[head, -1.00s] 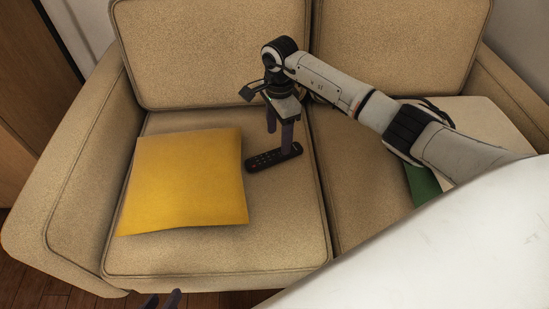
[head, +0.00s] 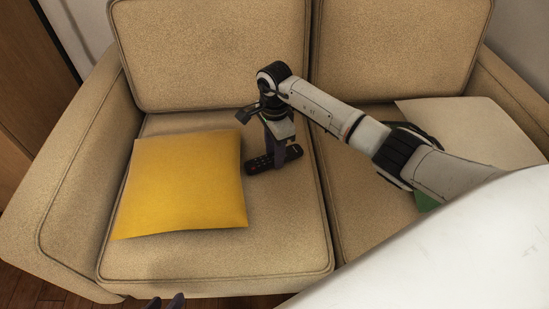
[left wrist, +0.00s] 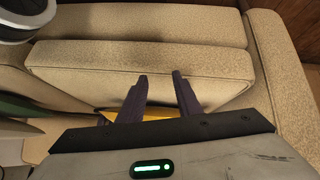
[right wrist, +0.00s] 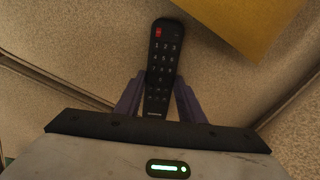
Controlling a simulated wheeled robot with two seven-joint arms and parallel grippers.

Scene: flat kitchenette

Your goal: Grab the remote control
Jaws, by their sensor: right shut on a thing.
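The remote control (head: 258,165) is black with a red button and lies on the left seat cushion, right of the yellow pillow. It also shows in the right wrist view (right wrist: 163,60), lying lengthwise between my fingers. My right gripper (head: 279,158) points down at it and is shut on it, one finger on each side, in the right wrist view (right wrist: 159,80). The remote appears to be still at the cushion's surface. My left gripper (head: 166,301) is at the bottom edge in front of the sofa. Its fingers stand apart and empty in the left wrist view (left wrist: 159,76).
The yellow pillow (head: 180,185) lies left of the remote on the beige sofa (head: 60,190). The backrest (head: 210,50) rises behind my right gripper. A green thing (head: 426,201) is partly hidden under my right arm. The front of the left cushion is clear.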

